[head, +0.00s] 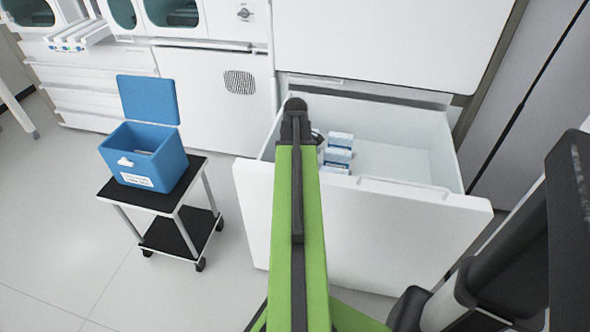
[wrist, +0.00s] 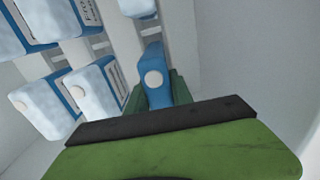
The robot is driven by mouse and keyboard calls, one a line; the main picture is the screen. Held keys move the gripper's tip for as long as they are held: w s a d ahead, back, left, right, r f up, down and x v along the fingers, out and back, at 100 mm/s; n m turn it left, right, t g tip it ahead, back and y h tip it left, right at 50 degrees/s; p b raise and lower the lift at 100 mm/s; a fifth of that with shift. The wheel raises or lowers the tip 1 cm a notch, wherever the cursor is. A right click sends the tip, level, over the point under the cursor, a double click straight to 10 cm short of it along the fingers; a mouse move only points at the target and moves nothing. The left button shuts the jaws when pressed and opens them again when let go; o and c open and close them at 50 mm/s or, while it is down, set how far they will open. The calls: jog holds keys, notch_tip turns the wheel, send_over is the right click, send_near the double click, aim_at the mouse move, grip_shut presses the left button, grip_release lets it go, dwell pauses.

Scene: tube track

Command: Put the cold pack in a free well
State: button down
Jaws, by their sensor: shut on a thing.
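A blue cold pack (wrist: 153,72) with a white round cap stands between the green fingers of my gripper (wrist: 156,97) in the wrist view. My gripper is shut on it. In the head view my own arm hides the gripper and the held pack, over the left part of the open white drawer (head: 420,240). A blue box (head: 140,160) with its lid (head: 148,98) raised stands on a cart at the left. Its inside shows only in part, and I cannot make out any wells.
Other frosted blue-and-white packs (head: 338,155) are in the drawer; several show close by in the wrist view (wrist: 98,90). The drawer's right part is bare. The black cart (head: 160,238) stands left of the drawer, with open floor between them. White cabinets (head: 215,85) stand behind.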

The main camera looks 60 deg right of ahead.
jog(key=shift+f, duration=0.1)
jog(key=shift+f+b, duration=0.35)
jog(key=shift+b, duration=0.1)
jog(key=c, duration=1)
grip_release()
jog(key=shift+c, duration=0.2)
jog(key=shift+r, duration=0.1)
notch_tip(320, 180, up, 17)
jog(key=p, duration=1.7)
jog(key=shift+r+p, duration=0.2)
jog(key=shift+p, duration=0.1)
